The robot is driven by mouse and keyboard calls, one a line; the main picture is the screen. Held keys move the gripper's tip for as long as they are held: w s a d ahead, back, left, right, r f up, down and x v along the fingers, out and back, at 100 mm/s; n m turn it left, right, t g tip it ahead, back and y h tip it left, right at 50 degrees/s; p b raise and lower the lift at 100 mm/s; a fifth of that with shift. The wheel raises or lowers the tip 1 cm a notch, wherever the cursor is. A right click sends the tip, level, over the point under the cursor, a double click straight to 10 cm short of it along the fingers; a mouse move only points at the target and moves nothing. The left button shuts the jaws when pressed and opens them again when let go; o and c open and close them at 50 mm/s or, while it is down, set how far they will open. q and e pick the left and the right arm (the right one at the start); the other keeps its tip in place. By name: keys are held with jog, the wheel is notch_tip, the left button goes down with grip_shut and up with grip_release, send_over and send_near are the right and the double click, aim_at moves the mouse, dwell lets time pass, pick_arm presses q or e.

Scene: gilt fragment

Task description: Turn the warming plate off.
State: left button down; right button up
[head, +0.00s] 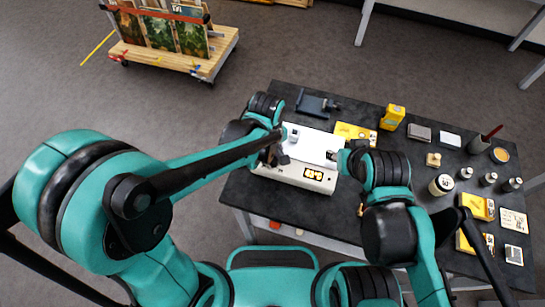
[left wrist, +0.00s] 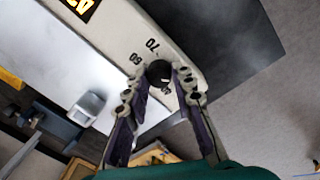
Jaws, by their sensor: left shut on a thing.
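The warming plate (head: 308,146) is a white box with a pale flat top and a lit orange display (head: 313,174) on its front panel; a corner of the display shows in the left wrist view (left wrist: 80,5). A dark round knob (left wrist: 158,72) sits on the panel, with printed numbers such as 60 and 70 around it. My left gripper (left wrist: 160,80) is shut on the knob, a finger on each side.
The dark table (head: 400,150) holds a yellow box (head: 392,117), a grey block (head: 419,132), several small jars and yellow packets on the right. A dark tool (head: 317,104) lies behind the plate. A wooden cart (head: 190,55) with pictures stands on the floor at the back left.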

pick_arm(q)
jog(key=c, duration=1.6)
grip_release()
jog(key=shift+o, duration=0.2)
notch_tip(320, 180, up, 12)
jog(key=shift+s+a, duration=0.25)
jog(key=shift+a, duration=0.05)
jog(key=shift+a, duration=0.1)
jog(key=s+a+f+m+t+b, duration=0.1)
jog(key=s+a+m+t, duration=0.1)
jog(key=a, duration=0.6)
jog(key=s+a+f+m+t+b, duration=0.1)
jog(key=s+a+m+t, duration=0.2)
jog(key=a, duration=0.6)
jog(key=m+t, duration=0.1)
jog(key=m, duration=0.1)
jog(key=shift+f+m+y, duration=0.2)
jog(key=shift+m+y, duration=0.1)
jog(key=shift+m, duration=0.1)
